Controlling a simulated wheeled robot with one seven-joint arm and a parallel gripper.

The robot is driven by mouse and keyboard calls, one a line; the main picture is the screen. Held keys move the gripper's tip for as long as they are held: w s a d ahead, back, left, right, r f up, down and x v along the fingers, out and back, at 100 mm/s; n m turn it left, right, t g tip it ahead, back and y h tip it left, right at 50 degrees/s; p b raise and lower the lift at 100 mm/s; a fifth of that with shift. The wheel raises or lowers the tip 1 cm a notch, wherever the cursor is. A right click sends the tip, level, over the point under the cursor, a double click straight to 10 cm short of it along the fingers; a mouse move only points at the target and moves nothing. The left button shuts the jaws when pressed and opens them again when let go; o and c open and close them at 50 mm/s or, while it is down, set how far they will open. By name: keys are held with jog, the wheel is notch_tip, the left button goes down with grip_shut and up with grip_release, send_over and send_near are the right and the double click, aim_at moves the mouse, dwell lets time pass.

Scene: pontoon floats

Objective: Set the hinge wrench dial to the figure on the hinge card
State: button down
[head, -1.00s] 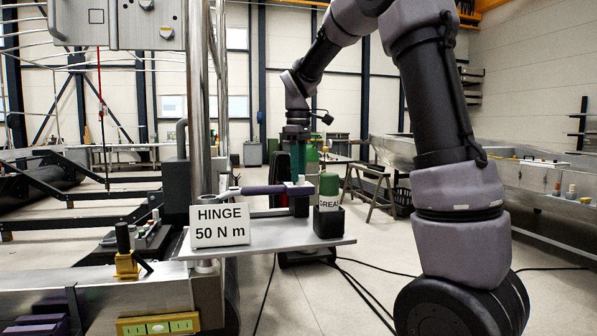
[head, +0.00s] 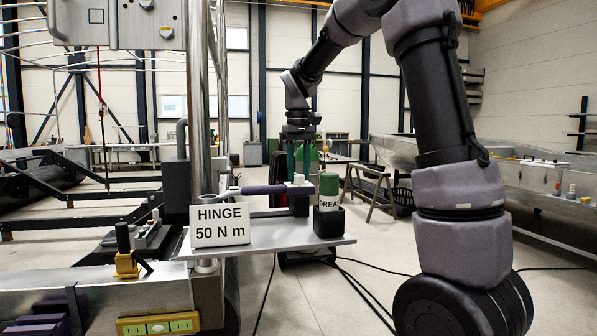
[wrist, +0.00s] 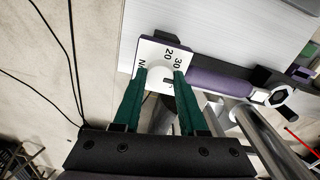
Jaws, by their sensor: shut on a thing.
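The hinge card (head: 220,226) is white and reads "HINGE 50 N m"; it stands at the front left of a small shelf. The hinge wrench (head: 262,190) lies behind it, with a purple grip that also shows in the wrist view (wrist: 220,82). Its square white dial plate (wrist: 176,52) shows 20 and 30; other markings are partly hidden. My gripper (wrist: 160,75) points down over the plate, its green fingers shut on the pale dial knob (wrist: 154,74). The fingers also show in the head view (head: 298,162). I cannot read the setting.
A green-capped grease container (head: 329,190) stands in a black holder at the shelf's right, close to my gripper. The metal shelf (head: 290,246) is otherwise clear in front. A vertical steel post (head: 200,110) rises at its left.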

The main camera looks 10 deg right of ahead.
jog(key=m, duration=0.3)
jog(key=shift+m, duration=2.2)
jog(key=shift+c, duration=2.2)
grip_release()
jog(key=shift+r, duration=0.1)
notch_tip(320, 180, up, 11)
